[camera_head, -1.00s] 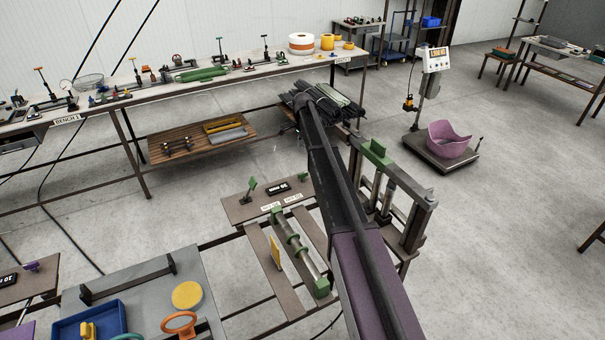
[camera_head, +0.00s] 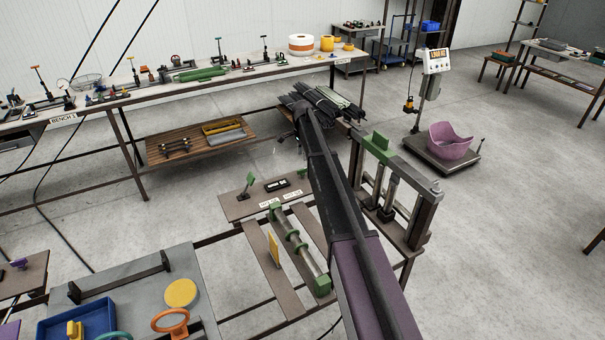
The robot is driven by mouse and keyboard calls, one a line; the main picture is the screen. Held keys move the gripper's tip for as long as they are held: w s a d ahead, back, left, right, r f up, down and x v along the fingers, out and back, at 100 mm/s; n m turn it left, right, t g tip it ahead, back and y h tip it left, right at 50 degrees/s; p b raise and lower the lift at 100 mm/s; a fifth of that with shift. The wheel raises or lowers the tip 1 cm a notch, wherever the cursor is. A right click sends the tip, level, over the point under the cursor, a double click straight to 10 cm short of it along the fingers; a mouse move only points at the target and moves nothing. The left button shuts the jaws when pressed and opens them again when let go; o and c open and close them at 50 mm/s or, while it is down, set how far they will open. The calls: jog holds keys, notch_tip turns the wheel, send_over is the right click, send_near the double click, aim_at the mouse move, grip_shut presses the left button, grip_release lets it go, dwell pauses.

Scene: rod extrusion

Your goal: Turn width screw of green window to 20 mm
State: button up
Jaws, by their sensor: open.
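A bench stand near the middle carries several green parts. A board (camera_head: 238,208) on it bears a small black display (camera_head: 277,185), whose number is too small to read surely. A green knob or lever (camera_head: 247,181) stands left of the display, and a smaller green piece (camera_head: 302,173) shows at its right. Below, a grey bar with green collars (camera_head: 295,242) lies along the stand. An upright dark metal frame with a green block (camera_head: 376,142) stands to the right. I cannot tell which part is the width screw.
A long bench (camera_head: 153,92) with tools runs along the back. A scale holding a pink tub (camera_head: 450,141) stands right. A blue tray (camera_head: 85,325) and yellow disc (camera_head: 181,293) are front left.

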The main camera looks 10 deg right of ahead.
aim_at(302, 172)
jog(key=shift+f+b, duration=3.5)
jog(key=shift+f, duration=0.3)
grip_shut()
